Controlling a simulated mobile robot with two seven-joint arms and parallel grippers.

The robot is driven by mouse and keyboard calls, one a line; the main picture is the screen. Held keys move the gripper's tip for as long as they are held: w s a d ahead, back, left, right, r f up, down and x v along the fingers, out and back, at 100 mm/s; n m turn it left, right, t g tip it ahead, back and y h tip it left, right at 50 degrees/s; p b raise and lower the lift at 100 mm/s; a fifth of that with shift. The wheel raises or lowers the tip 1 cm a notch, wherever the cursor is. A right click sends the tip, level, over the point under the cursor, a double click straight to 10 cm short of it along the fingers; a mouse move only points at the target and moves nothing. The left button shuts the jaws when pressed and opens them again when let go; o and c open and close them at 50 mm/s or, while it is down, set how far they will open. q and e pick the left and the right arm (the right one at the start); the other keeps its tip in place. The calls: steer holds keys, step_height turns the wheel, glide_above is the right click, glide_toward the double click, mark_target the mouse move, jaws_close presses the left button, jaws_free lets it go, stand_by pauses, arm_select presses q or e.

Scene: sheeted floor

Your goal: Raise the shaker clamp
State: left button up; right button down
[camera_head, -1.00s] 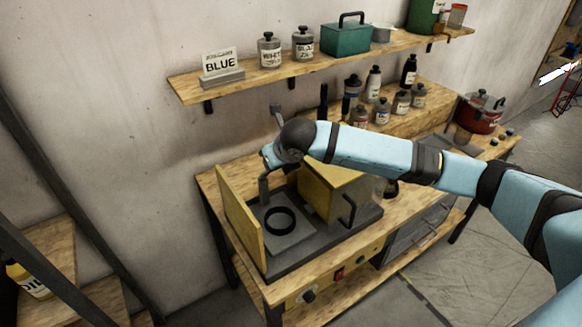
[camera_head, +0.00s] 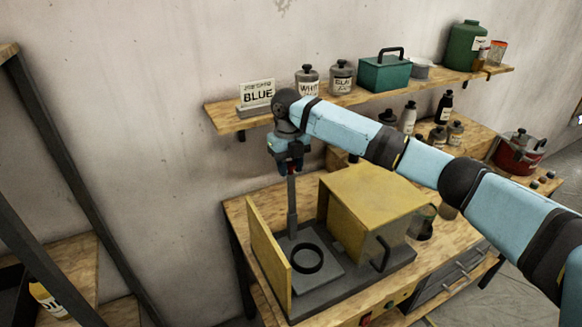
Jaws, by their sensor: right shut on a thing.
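The shaker is a yellow box-like housing (camera_head: 372,203) with an upright yellow panel (camera_head: 268,245) to its left, both on a dark base. A flat grey plate between them carries a black ring (camera_head: 307,258). The shaker clamp shows as a grey upright post (camera_head: 291,205) at the back of that plate. My right gripper (camera_head: 288,168) points down and is shut on the top of the clamp, well above the plate. The fingertips and the clamp's top are small and partly hidden by the wrist. My left gripper is not in view.
The wall shelf (camera_head: 225,116), with a BLUE sign (camera_head: 257,95), jars and a green box (camera_head: 384,72), runs just behind my right wrist. Several bottles and a red pot (camera_head: 519,152) stand to the right. A dark rack post (camera_head: 75,185) stands at left.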

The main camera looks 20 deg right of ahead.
steer(key=shift+w, duration=0.15)
stand_by(0.3)
steer(key=c, duration=0.8)
jaws_free()
steer(key=shift+w+f, duration=0.1)
steer(key=shift+f, duration=0.05)
step_height(320, 180, up, 14)
steer(key=w+b, duration=0.1)
steer(key=b, duration=0.1)
steer(key=shift+w, duration=0.2)
steer(key=shift+f, duration=0.15)
